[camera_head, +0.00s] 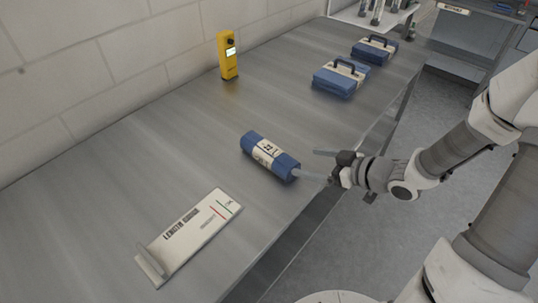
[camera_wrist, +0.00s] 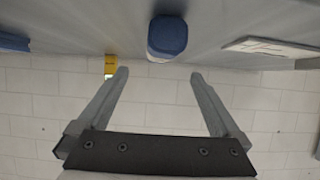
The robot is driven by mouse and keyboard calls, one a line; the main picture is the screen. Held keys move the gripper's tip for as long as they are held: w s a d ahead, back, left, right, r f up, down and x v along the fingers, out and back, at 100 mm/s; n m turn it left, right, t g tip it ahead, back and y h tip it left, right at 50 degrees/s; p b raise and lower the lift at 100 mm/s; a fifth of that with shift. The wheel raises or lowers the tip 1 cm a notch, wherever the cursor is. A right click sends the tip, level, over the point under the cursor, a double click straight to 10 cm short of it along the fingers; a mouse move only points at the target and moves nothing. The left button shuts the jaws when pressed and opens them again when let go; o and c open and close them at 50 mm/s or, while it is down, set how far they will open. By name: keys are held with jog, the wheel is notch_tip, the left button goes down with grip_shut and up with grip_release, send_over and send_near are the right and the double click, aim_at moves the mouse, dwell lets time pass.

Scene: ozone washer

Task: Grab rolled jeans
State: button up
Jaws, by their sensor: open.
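The rolled jeans (camera_head: 270,157), a blue roll with a white printed band around the middle, lie on the grey metal table. In the wrist view the end of the blue roll (camera_wrist: 167,38) shows at the top centre, beyond the fingertips. My gripper (camera_head: 314,164) is at the right end of the roll in the head view, near the table's front edge. Its two fingers (camera_wrist: 157,75) are spread apart with nothing between them. In the head view one finger appears close to the roll's end; I cannot tell whether they touch.
A white length gauge board (camera_head: 190,236) with a raised end lies at the front left. A yellow handheld meter (camera_head: 227,56) stands near the wall. Two folded blue bundles with handles, one nearer (camera_head: 340,77) and one farther (camera_head: 375,49), sit toward the back right. The table between them is clear.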

aim_at(273, 154)
jog(key=b+x, duration=0.1)
jog(key=x, duration=0.7)
jog(key=shift+b+x, duration=0.55)
jog(key=shift+x, duration=2.35)
jog(key=shift+a+r, duration=0.1)
jog(key=shift+r, duration=0.15)
grip_shut()
